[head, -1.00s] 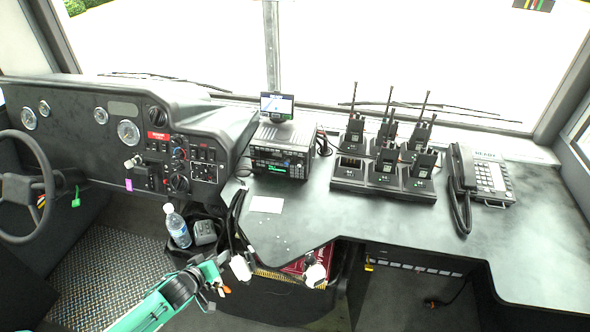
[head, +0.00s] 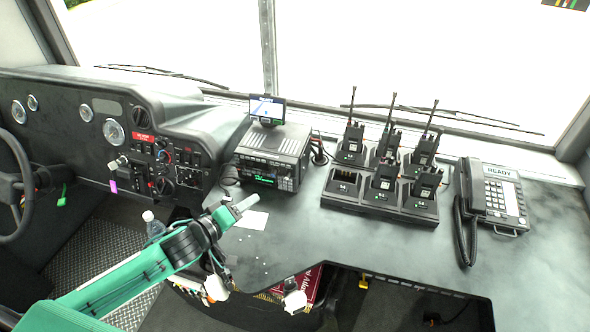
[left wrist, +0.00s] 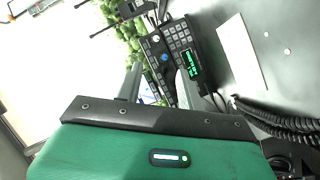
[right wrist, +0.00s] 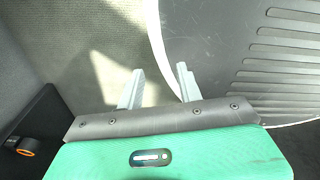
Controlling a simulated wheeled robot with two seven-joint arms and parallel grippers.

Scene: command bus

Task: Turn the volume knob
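The black radio unit (head: 270,160) with a lit green display stands on the dashboard shelf, left of centre in the head view. It also shows in the left wrist view (left wrist: 180,42), with its buttons and small round controls facing me. I cannot tell which control is the volume knob. My left gripper (head: 238,206) is just in front of and below the radio, apart from it in the head view. In the left wrist view its fingers are spread, with nothing held, and partly cover the radio's face. My right gripper (right wrist: 160,82) is open and empty over the floor.
A white paper (head: 251,220) lies in front of the radio. A small screen (head: 266,107) stands above it. A charger with several handheld radios (head: 380,205) and a desk phone (head: 495,200) stand to the right. The instrument panel (head: 150,150) is on the left.

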